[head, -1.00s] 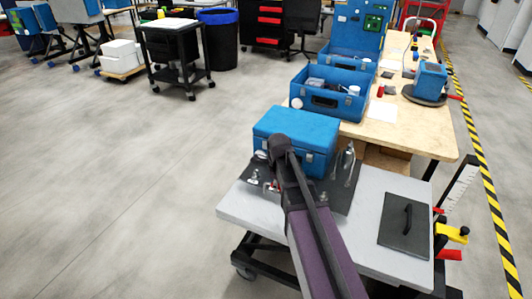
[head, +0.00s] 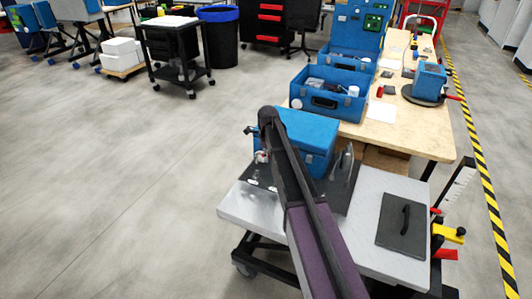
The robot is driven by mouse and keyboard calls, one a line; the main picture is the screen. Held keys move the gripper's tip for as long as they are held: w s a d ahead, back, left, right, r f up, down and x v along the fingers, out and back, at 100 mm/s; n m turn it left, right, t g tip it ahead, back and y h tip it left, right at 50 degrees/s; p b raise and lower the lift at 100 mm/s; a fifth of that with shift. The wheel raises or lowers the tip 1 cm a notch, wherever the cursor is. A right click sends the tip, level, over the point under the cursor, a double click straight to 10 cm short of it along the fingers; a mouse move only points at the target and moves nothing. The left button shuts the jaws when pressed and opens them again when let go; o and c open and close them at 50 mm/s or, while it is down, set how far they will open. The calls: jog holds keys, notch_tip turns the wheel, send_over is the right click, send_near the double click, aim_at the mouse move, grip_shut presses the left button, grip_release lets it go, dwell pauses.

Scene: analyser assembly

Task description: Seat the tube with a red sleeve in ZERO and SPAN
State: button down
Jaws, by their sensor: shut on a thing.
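A blue analyser case (head: 308,130) with a latch on its front stands on a dark mat (head: 336,192) on the grey cart top. My arm reaches up across the cart, and its upper end is in front of the case's left part. My gripper is hidden behind the arm, so its jaws and anything in them do not show. A small red and white detail (head: 261,157) shows just left of the arm, against the case; it is too small to tell what it is. I cannot make out the red-sleeved tube or the ZERO and SPAN fittings.
A clear, shiny round item (head: 344,160) stands right of the case. A dark plate with a handle (head: 402,224) lies on the cart's right. Behind is a wooden bench (head: 425,134) with an open blue case (head: 327,100).

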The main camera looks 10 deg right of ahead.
jog(key=shift+w+r, duration=0.1)
jog(key=shift+w, duration=0.45)
jog(key=shift+f, duration=0.2)
jog(key=shift+f+b, duration=2.45)
jog(key=shift+b, duration=0.2)
jog(key=shift+f+b, duration=1.25)
jog(key=shift+c, duration=2.4)
grip_release()
jog(key=shift+r, duration=0.15)
